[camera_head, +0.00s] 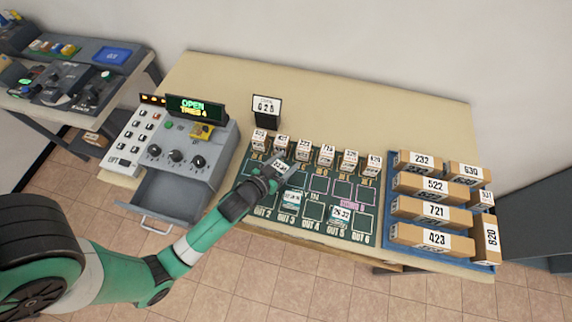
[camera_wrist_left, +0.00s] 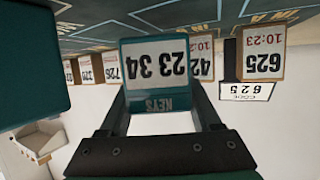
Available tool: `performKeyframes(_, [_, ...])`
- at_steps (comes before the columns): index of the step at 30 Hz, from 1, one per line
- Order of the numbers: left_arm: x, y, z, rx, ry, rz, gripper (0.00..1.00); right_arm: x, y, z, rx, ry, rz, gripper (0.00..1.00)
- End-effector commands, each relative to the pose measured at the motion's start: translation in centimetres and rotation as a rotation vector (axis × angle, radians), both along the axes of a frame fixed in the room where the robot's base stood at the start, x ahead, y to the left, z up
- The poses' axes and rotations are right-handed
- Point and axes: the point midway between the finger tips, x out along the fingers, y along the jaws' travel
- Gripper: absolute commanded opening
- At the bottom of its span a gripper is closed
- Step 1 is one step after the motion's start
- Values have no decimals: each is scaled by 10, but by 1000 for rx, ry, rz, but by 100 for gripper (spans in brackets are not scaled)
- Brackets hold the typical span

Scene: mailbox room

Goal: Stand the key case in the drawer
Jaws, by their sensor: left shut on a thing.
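My left gripper (camera_head: 272,174) is shut on a teal key case (camera_head: 281,164) above the upper left of the green mat. In the left wrist view the case (camera_wrist_left: 158,102) sits between the two fingers, its white number label and "KEYS" strip upside down. The drawer (camera_head: 165,205) under the grey machine is pulled out to the left of the gripper, and its visible inside looks empty. My arm passes beside the drawer's front right. My right gripper is not in view.
The grey keypad machine (camera_head: 221,150) shows "OPEN". Several small labelled boxes (camera_head: 327,154) line the mat's back edge, and two teal labelled items (camera_head: 291,200) (camera_head: 341,214) lie on the mat. A blue tray (camera_head: 392,250) of cartons stands right. A "625" sign (camera_head: 266,107) stands behind.

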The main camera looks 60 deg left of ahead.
Motion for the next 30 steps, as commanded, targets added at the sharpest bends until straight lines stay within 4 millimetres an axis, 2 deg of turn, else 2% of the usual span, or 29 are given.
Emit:
performKeyframes(1, [0,0,-12,1,0,0,5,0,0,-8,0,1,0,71])
performKeyframes(2, [0,0,-14,1,0,0,5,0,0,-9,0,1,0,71])
performKeyframes(12, [0,-1,-16,1,-1,-1,5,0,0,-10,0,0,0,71])
performKeyframes(13, [0,-1,-16,1,-1,-1,68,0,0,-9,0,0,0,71])
performKeyframes(17, [0,-1,-15,1,0,-1,92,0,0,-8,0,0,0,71])
performKeyframes(18, [0,-1,-15,1,0,-1,94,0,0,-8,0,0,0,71])
performKeyframes(27, [0,-1,-12,1,-1,-1,94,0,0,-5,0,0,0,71])
performKeyframes(30, [-9,-5,-9,0,1,-2,94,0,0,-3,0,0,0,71])
